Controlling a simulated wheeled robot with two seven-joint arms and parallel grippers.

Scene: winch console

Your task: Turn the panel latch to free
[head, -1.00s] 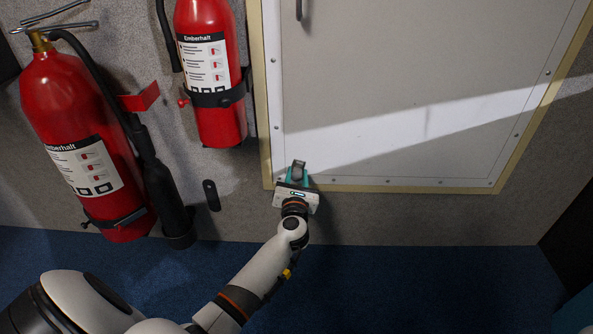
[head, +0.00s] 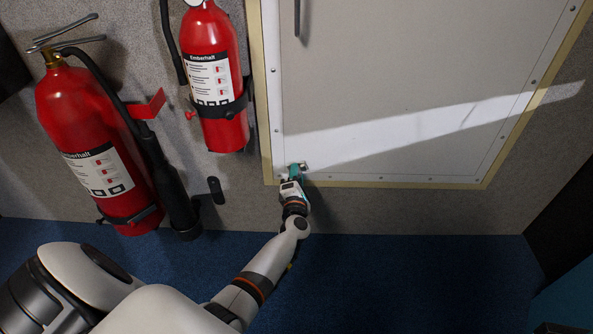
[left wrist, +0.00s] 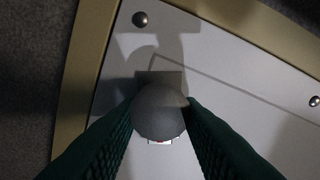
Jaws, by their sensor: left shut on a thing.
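The panel latch (head: 304,166) is a small grey piece at the lower left corner of the pale panel (head: 400,90). My left gripper (head: 297,171) reaches it from below, with its teal fingers at the latch. In the left wrist view the latch's rounded grey knob (left wrist: 160,112) sits between the two dark green ribbed fingers, which are shut on it. A small white label with a bit of red (left wrist: 159,142) shows just under the knob, mostly hidden. My right gripper is not in view.
The panel has a tan frame (head: 400,184) with screws along its edge. A handle (head: 297,17) is at the top of the panel. Two red extinguishers (head: 95,145) (head: 217,75) hang on the wall to the left. The blue floor (head: 420,280) below is clear.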

